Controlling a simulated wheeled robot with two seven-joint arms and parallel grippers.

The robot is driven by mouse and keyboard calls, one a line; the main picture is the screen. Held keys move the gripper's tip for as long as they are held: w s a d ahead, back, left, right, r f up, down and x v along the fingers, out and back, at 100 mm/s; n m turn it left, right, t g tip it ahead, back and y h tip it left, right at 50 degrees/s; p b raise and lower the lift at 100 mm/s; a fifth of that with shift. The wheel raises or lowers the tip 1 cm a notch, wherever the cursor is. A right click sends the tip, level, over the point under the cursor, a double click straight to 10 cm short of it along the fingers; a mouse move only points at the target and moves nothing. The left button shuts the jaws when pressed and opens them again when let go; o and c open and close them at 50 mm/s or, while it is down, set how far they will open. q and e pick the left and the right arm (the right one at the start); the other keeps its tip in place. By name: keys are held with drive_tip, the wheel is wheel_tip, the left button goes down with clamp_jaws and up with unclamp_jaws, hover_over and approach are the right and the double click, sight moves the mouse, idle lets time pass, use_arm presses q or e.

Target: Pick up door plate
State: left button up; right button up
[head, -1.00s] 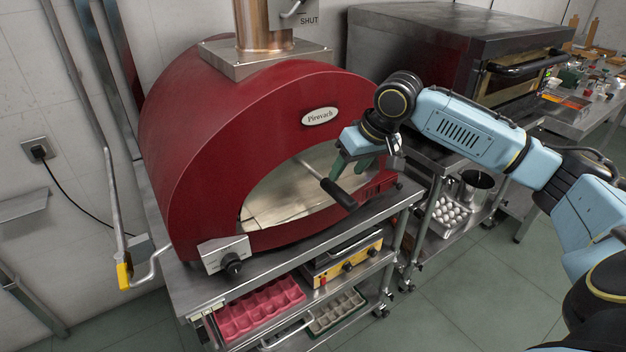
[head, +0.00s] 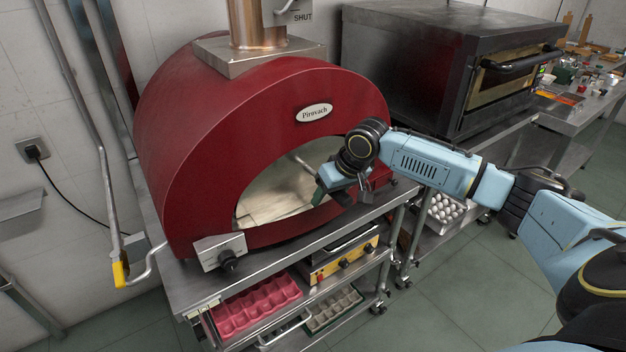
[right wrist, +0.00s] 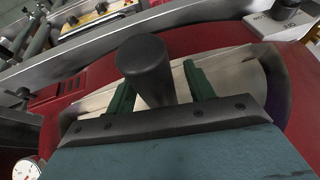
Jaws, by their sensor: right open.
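The door plate's dark round handle (right wrist: 145,62) shows in the right wrist view, between the two green fingers of my right gripper (right wrist: 158,78). The fingers are apart, with a gap beside the handle. A pale surface lies behind the handle; I cannot tell whether it is the plate or the oven floor. In the head view my right gripper (head: 322,187) is at the right side of the red oven's mouth, and the handle's dark end (head: 343,199) shows just below it. The arm hides much of that side. My left gripper is not in view.
The red oven (head: 190,130) stands on a steel stand (head: 180,290) with a control box (head: 222,252) at its front left. Egg trays (head: 255,305) and a yellow appliance (head: 345,260) sit on lower shelves. A dark oven (head: 410,70) stands at the right.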

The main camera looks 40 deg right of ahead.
clamp_jaws()
drive_tip(key=shift+w+r, duration=0.1)
drive_tip(key=shift+r, duration=0.05)
idle(0.4)
drive_tip(key=shift+r, duration=0.1)
